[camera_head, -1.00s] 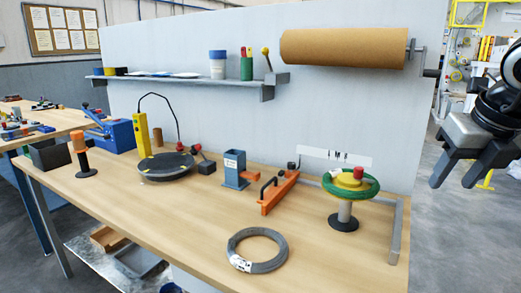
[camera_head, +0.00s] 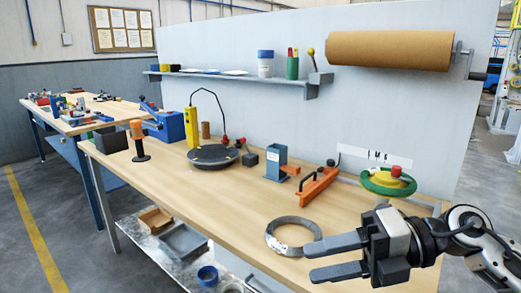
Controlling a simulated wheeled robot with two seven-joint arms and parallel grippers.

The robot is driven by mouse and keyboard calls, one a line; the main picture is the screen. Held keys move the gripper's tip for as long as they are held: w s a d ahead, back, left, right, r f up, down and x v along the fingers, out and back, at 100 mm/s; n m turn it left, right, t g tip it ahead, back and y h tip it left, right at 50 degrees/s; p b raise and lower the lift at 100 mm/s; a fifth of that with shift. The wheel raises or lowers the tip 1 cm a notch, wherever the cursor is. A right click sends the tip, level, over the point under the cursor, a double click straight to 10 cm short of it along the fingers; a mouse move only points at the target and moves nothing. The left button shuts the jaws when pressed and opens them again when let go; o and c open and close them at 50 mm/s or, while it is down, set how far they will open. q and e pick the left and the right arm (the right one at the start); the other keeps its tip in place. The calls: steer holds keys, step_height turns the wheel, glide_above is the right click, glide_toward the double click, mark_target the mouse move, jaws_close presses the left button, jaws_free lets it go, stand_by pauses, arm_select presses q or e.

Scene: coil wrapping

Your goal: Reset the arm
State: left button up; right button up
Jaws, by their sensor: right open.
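My right gripper (camera_head: 335,258) comes in from the lower right. Its two grey fingers are apart and point left, with nothing between them. In the picture its upper finger overlaps the right edge of the grey coil (camera_head: 272,240), which lies on the table; I cannot tell whether they touch. A green coil (camera_head: 376,182) sits around the yellow hub with a red knob (camera_head: 396,170) at the table's right end; the stand below is hidden behind my gripper. My left gripper is not in view.
The wooden table (camera_head: 220,205) also holds an orange clamp tool (camera_head: 318,186), a blue-grey holder (camera_head: 276,160), a black turntable (camera_head: 213,156) and an orange-handled tool (camera_head: 138,140). A brown roll (camera_head: 390,50) is mounted on the back panel. Trays (camera_head: 183,240) stand on a lower shelf.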

step_height(320, 180, down, 14)
steer(key=w+d+m+t+h, duration=0.1)
steer(key=m+t+h, duration=0.3)
steer(key=m+t, duration=0.7)
steer(key=w+d+f+m+t+h, duration=0.1)
steer(key=w+d+m+t+h, duration=0.35)
steer(key=m, duration=1.25)
steer(key=s+a+f+m+g+h, duration=0.1)
steer(key=s+f+m+g+h, duration=0.2)
steer(key=s+f, duration=1.2)
step_height(320, 180, down, 2)
steer(key=m+g, duration=0.2)
steer(key=m, duration=0.2)
steer(key=shift+s+f+g+h, duration=0.2)
steer(key=shift+s+g+h, duration=0.1)
steer(key=shift+g+h, duration=0.05)
